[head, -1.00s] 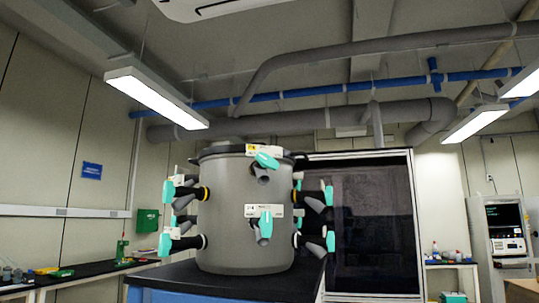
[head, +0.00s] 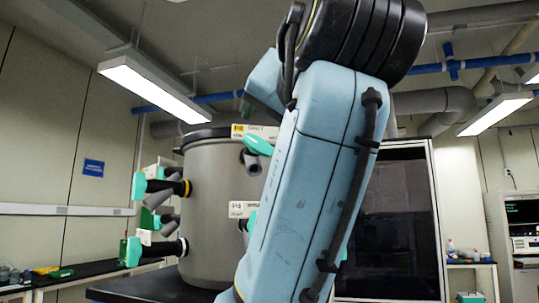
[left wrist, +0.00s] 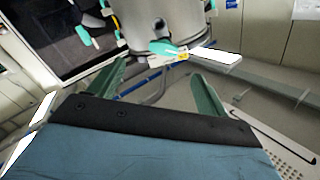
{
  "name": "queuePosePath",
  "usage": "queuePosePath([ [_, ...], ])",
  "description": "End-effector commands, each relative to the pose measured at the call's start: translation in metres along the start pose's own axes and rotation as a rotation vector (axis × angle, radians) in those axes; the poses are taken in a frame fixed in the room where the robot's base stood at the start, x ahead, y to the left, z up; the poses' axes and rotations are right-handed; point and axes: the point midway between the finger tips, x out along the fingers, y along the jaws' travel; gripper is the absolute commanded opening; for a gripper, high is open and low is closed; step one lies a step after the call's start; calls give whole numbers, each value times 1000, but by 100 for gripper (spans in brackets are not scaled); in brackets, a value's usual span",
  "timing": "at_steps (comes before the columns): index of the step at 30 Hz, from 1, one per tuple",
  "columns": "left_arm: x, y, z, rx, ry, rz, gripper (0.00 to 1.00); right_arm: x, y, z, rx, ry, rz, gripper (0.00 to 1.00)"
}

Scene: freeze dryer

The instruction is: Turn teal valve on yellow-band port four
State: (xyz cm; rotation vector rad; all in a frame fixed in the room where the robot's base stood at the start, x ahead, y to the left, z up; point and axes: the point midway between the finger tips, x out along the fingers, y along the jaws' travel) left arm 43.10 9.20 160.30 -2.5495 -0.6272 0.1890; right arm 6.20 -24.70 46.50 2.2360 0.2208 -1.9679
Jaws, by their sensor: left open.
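The grey drum (head: 210,210) carries several side ports with teal valve handles. At its upper front, a port has a teal handle (head: 257,145) and a plate with a yellow patch (head: 240,131); its writing is too small to read surely. They show in the left wrist view as a teal handle (left wrist: 164,47) and plate (left wrist: 181,57). My left gripper (left wrist: 158,69) is open, its green fingers spread apart, with the handle beyond their tips. In the head view my left gripper (head: 247,104) is partly hidden, above the handle. My right gripper is not in view.
A lower plate reading P4 (head: 238,209) sits on the drum front. My arm hides the drum's right side. More teal handles (head: 139,186) stick out left, one on a yellow-banded port (head: 185,188). The dark-panelled cabinet (head: 395,225) stands behind right.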

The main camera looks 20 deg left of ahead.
Motion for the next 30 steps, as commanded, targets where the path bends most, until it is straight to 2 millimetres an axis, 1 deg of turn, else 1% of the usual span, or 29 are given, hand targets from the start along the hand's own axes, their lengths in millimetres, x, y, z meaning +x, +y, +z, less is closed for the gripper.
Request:
queuePosePath([
  [2,-2,-4,-4,-2,6,-9,77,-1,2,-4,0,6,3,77],
  [5,5,-6,-5,-2,6,-13,77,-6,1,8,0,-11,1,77],
  [9,25,-7,-5,0,1,-14,77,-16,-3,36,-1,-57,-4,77],
  [12,47,-6,-4,0,0,-11,77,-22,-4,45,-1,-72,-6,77],
  [14,60,-5,-4,-1,0,-9,77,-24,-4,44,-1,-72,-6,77],
  [15,70,-5,-4,0,-1,-9,77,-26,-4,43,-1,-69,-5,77],
  [17,82,-5,-4,0,1,-8,77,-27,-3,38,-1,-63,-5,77],
  [21,106,-5,-4,0,2,-8,77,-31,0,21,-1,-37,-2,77],
  [24,118,-5,-4,-1,3,-8,77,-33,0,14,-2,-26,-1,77],
  [30,129,-4,-4,-2,5,-7,77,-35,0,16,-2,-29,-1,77],
])
